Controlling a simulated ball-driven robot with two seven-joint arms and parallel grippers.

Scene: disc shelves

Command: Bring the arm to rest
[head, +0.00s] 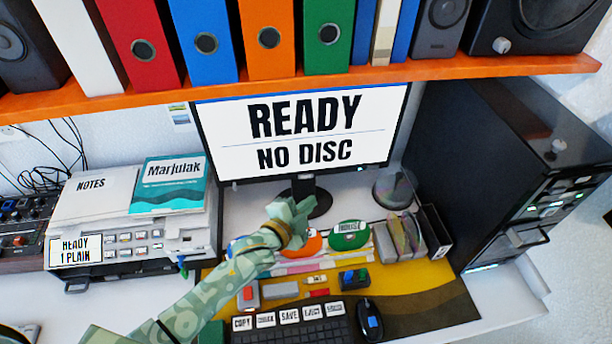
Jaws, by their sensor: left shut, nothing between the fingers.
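My left arm comes in from the lower left, in a pale green patterned covering. My left gripper (290,222) is shut and empty, above the desk in front of the monitor stand. It partly hides an orange round item (312,243) behind it. A green round item (350,236) with a white label lies just right of the gripper. A blue item is mostly hidden behind the arm. My right gripper is not in view.
The monitor (300,133) reads "READY NO DISC". A keyboard (292,327) and mouse (370,319) lie in front. A device with papers (130,243) stands left, a black tower (490,165) right. An orange shelf (440,72) with binders spans above.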

